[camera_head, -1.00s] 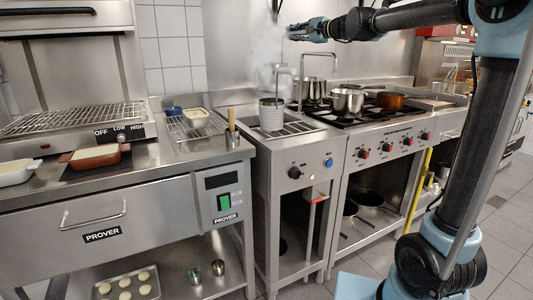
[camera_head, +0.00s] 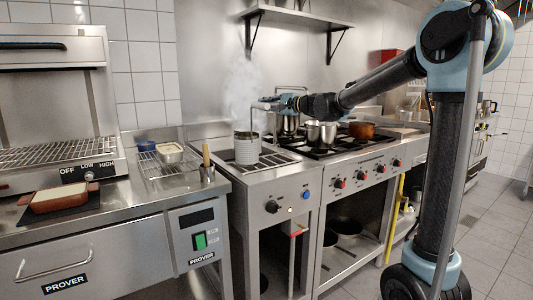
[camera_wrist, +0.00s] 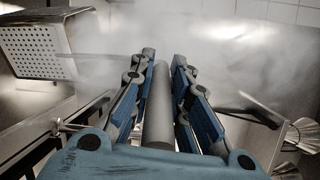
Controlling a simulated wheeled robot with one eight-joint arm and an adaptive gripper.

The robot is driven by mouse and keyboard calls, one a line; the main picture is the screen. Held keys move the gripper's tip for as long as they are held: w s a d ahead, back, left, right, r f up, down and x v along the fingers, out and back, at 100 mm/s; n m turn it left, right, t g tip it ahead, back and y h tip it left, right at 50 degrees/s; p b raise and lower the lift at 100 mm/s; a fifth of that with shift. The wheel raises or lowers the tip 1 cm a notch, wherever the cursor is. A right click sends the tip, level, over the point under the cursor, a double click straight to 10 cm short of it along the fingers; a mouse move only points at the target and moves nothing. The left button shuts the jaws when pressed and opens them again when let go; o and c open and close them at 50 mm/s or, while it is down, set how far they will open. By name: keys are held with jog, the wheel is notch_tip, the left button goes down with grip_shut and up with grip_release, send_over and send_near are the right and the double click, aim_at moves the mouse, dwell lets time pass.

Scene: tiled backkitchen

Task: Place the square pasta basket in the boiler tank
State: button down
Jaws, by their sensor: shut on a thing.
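The pasta basket (camera_head: 247,151) is a grey metal basket with a tall hooked handle, upright at the boiler tank (camera_head: 277,160). I cannot tell how deep it sits. My gripper (camera_head: 268,103) is above it, at the top of the handle. In the wrist view a perforated metal basket wall (camera_wrist: 38,50) shows at upper left. There my gripper (camera_wrist: 160,75) is shut on a grey cylindrical handle (camera_wrist: 158,115) between the blue-padded fingers. Steam rises over the tank and blurs the wrist view; the handle's link to the basket is faint.
A stove with steel pots (camera_head: 321,133) and a copper-coloured pot (camera_head: 361,130) stands right of the boiler. Left is a counter with a wire rack (camera_head: 160,172), a white-filled container (camera_head: 171,153) and a brown dish (camera_head: 63,197). A wall shelf (camera_head: 290,15) hangs above.

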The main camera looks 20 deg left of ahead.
notch_tip(320, 180, down, 19)
dwell(0.7)
jog(key=shift+s+f, duration=0.15)
jog(key=shift+f, duration=0.15)
